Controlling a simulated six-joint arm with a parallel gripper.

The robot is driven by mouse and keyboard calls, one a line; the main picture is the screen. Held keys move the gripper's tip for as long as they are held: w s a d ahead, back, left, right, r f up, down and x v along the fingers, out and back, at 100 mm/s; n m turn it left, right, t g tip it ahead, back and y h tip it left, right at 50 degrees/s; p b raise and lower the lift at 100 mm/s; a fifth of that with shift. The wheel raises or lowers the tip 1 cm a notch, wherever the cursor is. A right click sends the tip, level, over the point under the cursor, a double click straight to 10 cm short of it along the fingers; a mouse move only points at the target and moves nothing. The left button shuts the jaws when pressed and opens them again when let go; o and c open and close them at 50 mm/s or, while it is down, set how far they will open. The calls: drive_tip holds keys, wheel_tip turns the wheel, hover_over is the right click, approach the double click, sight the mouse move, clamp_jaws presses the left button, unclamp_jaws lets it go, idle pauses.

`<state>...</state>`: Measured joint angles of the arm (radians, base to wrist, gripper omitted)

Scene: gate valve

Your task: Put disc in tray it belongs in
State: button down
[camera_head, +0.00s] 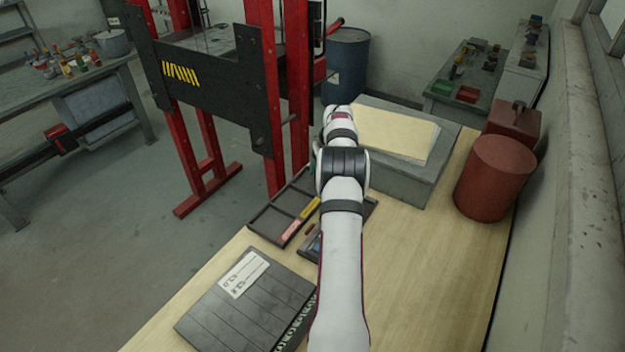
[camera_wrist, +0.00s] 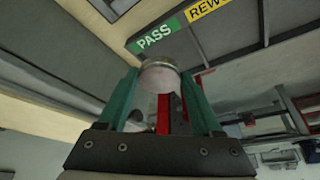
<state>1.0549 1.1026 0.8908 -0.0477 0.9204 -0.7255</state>
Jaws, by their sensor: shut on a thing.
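My gripper (camera_wrist: 160,78) has green fingers shut on a round, silver-rimmed disc (camera_wrist: 159,68), seen in the wrist view. In the head view the disc is hidden behind my arm. A dark divided tray (camera_head: 270,222) lies on the wooden table, left of my arm. A yellow label (camera_head: 311,207) and a reddish label (camera_head: 291,229) show on its near edge. In the wrist view, a green PASS label (camera_wrist: 155,35) and a yellow label starting "REW" (camera_wrist: 208,7) appear just beyond the disc. The gap between disc and tray cannot be judged.
A second dark tray (camera_head: 371,207) is partly hidden by my arm. A grey block (camera_head: 400,183) with a pale slab and a red-brown cylinder (camera_head: 493,178) stand to the right. Bare tabletop (camera_head: 430,265) lies right of my arm.

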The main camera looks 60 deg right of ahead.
sight(311, 183)
drive_tip(key=w+f, duration=0.2)
drive_tip(key=w, duration=0.1)
drive_tip(key=shift+w+a, duration=0.1)
drive_tip(key=shift+w, duration=0.05)
drive_tip(key=shift+w+f, duration=0.25)
drive_tip(key=shift+f, duration=1.85)
drive_tip(key=shift+f, duration=0.1)
drive_tip(key=shift+c, duration=1.7)
unclamp_jaws()
